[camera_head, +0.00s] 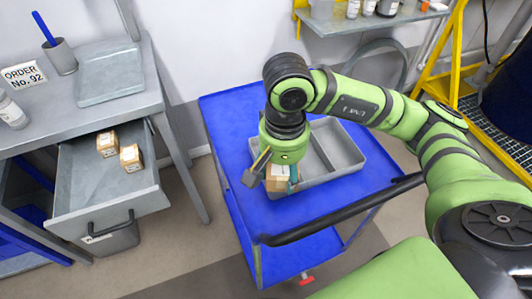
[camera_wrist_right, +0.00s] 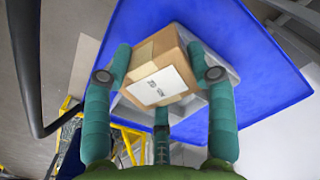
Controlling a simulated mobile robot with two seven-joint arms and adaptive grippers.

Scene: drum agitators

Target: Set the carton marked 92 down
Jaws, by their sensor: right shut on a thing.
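A brown carton (camera_head: 277,178) with a white label is held in my right gripper (camera_head: 271,179) over the blue cart. In the right wrist view the carton (camera_wrist_right: 158,58) sits tilted between the green fingers, its label facing the camera; the print is too blurred to read. The grey divided tray (camera_head: 333,150) lies on the blue cart top (camera_head: 231,112). The carton is at the tray's left front corner in the head view; I cannot tell whether it touches the tray or cart. My left gripper is out of view.
An open grey drawer (camera_head: 85,185) at the left holds two small cartons, one at the back (camera_head: 107,144) and one nearer (camera_head: 131,157). A sign (camera_head: 24,75) on the bench reads "ORDER No. 92". The cart's black handle (camera_head: 340,212) runs along the front.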

